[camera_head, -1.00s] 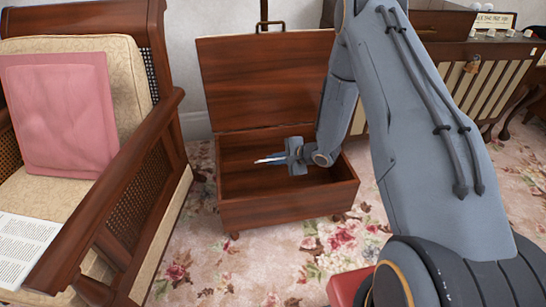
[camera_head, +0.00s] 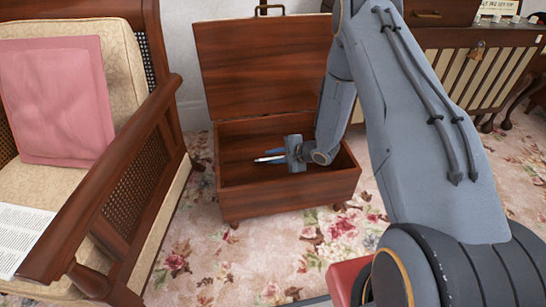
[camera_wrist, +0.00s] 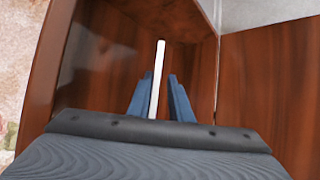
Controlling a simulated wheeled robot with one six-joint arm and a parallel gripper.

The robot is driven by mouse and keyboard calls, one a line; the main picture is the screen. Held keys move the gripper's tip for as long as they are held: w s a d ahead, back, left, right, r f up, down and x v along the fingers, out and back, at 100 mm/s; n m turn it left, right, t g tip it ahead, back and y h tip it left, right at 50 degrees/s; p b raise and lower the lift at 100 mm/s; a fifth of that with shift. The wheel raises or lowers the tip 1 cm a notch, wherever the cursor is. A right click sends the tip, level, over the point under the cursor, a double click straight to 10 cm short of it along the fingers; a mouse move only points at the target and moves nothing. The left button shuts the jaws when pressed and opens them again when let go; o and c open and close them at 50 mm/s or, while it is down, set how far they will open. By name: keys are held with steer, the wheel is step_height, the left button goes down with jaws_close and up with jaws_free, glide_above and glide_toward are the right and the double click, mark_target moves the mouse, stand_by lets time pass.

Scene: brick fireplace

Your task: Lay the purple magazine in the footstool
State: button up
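The footstool (camera_head: 290,196) is a dark wooden box with its lid (camera_head: 265,75) raised at the back. My gripper (camera_head: 270,156) is low inside the box, pointing left. A thin white strip, likely the magazine (camera_head: 268,159) seen edge-on, lies between the blue fingers. In the wrist view this magazine (camera_wrist: 158,75) stands edge-on between the fingertips (camera_wrist: 160,90), reaching past them. A gap shows between it and the right finger, so the gripper looks slightly open around it. The magazine's purple cover is not visible, and whether it touches the box floor cannot be told.
A cane-sided armchair (camera_head: 125,185) with a pink cushion (camera_head: 55,100) and a printed sheet (camera_head: 20,235) stands close at the left. A slatted wooden cabinet (camera_head: 470,75) is behind at the right. Floral carpet (camera_head: 250,260) lies free in front.

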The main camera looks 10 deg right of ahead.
steer(key=shift+o, duration=0.9)
steer(key=p+v, duration=0.2)
steer(key=v, duration=0.6)
